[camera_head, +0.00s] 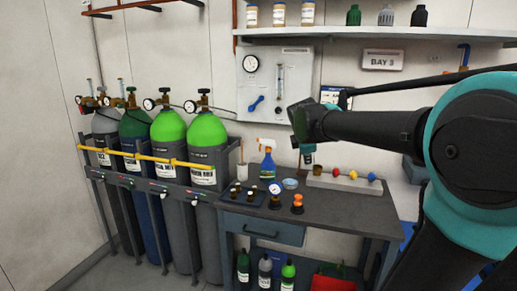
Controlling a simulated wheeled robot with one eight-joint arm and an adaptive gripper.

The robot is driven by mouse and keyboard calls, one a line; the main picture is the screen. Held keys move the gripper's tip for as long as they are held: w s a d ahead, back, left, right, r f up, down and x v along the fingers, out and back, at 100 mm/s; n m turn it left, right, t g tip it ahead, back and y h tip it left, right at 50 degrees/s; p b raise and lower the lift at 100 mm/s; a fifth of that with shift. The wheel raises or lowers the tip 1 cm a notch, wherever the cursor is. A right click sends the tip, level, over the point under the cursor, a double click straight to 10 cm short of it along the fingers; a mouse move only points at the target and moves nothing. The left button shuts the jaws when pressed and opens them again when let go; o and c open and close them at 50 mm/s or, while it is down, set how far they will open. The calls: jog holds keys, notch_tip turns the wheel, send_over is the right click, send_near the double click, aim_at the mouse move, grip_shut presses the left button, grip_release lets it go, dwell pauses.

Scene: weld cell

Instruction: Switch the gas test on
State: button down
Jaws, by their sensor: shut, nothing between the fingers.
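A pale wall panel (271,112) carries a round gauge (251,64), a flow tube (280,80) and a blue lever (256,104). The lever is tilted, its upper end to the right. I cannot read the panel's label or tell which control is the gas test. My gripper (308,160) hangs down from my wrist at the panel's lower right, over the back of the bench. It looks shut and empty, small and partly dark in this view. My wrist covers the panel's right edge.
Gas cylinders (168,126) stand at left behind a yellow bar (150,158). The bench (340,212) holds a spray bottle (267,163), a small gauge (274,190), orange-topped fittings (297,203) and a block with coloured knobs (345,183). A shelf (380,33) runs above the panel.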

jog(key=s+d+f+m+g+y, duration=0.1)
jog(key=s+f+m+g+y, duration=0.1)
jog(key=s+f+m, duration=1.6)
jog(key=s+f+g, duration=0.1)
jog(key=s+f, duration=0.6)
jog(key=f, duration=0.2)
jog(key=shift+s+d+m+y, duration=0.3)
jog(key=shift+s, duration=0.05)
